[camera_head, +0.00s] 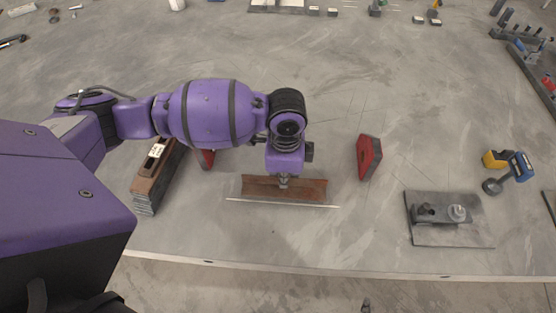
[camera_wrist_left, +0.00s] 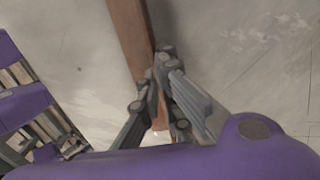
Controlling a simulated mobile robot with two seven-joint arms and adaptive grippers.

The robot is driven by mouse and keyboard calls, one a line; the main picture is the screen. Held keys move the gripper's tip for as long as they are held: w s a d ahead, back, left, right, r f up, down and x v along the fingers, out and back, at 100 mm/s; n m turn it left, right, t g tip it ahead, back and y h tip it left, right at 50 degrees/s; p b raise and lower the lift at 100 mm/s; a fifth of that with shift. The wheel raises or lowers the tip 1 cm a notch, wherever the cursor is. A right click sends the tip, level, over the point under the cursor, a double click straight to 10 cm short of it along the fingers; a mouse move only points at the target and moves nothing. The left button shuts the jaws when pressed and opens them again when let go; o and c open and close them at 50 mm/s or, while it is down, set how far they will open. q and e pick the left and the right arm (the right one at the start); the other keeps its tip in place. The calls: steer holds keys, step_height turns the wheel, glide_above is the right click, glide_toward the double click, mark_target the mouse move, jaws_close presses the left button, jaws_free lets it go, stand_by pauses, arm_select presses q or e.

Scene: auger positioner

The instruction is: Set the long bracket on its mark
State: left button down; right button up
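The long bracket (camera_head: 310,188) is a rust-brown bar lying roughly left to right near the front of the grey table. A thin pale line (camera_head: 332,206), apparently its mark, runs along its front edge and extends past both ends. My left gripper (camera_head: 284,180) points down at the middle of the bracket. In the left wrist view, the gripper's fingers (camera_wrist_left: 158,88) close on both sides of the brown bracket (camera_wrist_left: 132,35). Whether the bracket rests on the table or hangs slightly above it is unclear. My right gripper is out of view.
A stack of bars (camera_head: 158,175) stands left, beside a partly hidden red block (camera_head: 206,158). Another red block (camera_head: 368,157) stands right of the bracket. A dark plate with clamp parts (camera_head: 462,234) and a yellow-blue tool (camera_head: 510,165) lie further right. The table's front edge is close.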

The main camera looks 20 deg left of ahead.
arm_select(q)
steer(key=shift+f, duration=0.75)
steer(key=shift+f, duration=0.15)
steer(key=c, duration=2)
jaws_free()
step_height(320, 180, up, 12)
steer(key=shift+r+p, duration=0.15)
steer(key=shift+p, duration=0.45)
